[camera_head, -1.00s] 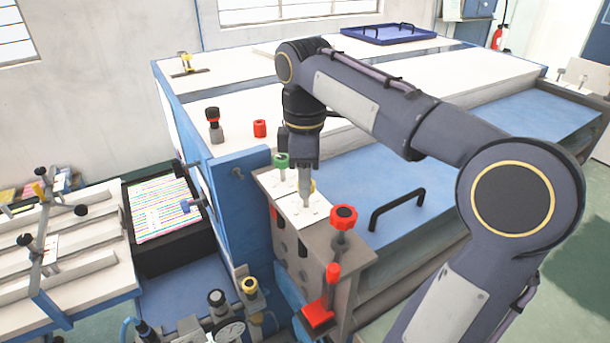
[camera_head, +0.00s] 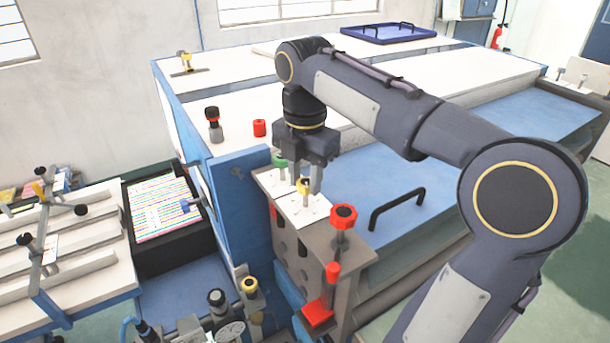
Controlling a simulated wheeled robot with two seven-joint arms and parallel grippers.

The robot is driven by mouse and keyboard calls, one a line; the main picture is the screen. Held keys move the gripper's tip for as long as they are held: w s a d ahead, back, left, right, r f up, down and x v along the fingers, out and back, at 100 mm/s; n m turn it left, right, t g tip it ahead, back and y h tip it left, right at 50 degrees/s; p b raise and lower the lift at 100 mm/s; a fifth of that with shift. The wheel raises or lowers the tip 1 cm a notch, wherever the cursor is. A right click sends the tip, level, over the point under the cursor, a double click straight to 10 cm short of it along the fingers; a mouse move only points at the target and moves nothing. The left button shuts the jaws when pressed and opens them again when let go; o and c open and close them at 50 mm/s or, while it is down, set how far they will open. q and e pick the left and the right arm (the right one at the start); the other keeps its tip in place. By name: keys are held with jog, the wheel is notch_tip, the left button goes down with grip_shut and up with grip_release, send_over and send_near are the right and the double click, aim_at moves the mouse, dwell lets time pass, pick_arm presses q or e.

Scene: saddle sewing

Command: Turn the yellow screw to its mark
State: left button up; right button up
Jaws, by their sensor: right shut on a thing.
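The yellow screw (camera_head: 304,186) stands upright on a white marked plate (camera_head: 311,213) on top of the grey block (camera_head: 270,183). My right gripper (camera_head: 305,180) comes down from above and is shut on the yellow screw, a finger on either side of its head. The marks on the plate are too small to read, so I cannot tell how the screw lines up with its mark. My left gripper is not in view.
A green screw (camera_head: 280,160) stands just behind the yellow one, close to my gripper. A red knob (camera_head: 343,213) rises in front, with a red clamp (camera_head: 318,313) below. A black handle (camera_head: 396,207) lies to the right on the blue panel (camera_head: 365,170).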

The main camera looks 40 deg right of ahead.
aim_at(306, 182)
jog(key=n, duration=0.6)
jog(key=shift+n, duration=0.4)
dwell(0.3)
jog(key=o, duration=1)
jog(key=shift+c, duration=0.2)
notch_tip(306, 182, up, 8)
jog(key=shift+f, duration=0.1)
